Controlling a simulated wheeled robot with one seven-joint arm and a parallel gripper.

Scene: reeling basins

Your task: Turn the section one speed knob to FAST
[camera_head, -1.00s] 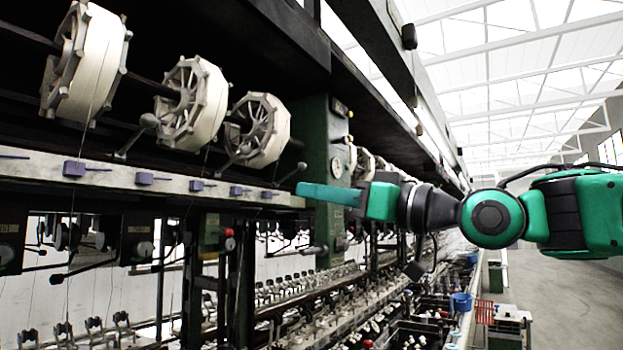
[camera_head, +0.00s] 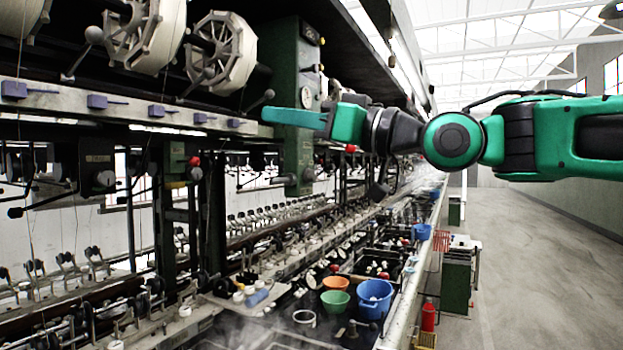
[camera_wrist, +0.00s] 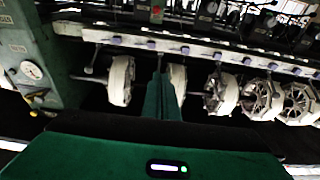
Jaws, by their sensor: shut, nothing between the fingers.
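My gripper (camera_head: 268,115) is shut and empty, its flat green fingers pointing left in front of the machine's green column (camera_head: 288,160). In the wrist view its fingers (camera_wrist: 163,80) stand shut against the row of reels. A dark box with a round grey knob (camera_head: 105,179) hangs under the rail at the left. A green box beside it has a red button (camera_head: 194,161) and a small grey knob (camera_head: 196,174). I cannot tell which knob is the section one speed knob, or read any FAST mark. The gripper is apart from both boxes, above and to their right.
White reels (camera_head: 222,52) hang above a pale rail (camera_head: 60,100) with purple guides. A round gauge (camera_head: 307,97) is on the column. Below are basins, an orange bowl (camera_head: 336,283), a green bowl (camera_head: 335,301) and a blue bucket (camera_head: 375,297). The floor (camera_head: 540,260) at right is clear.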

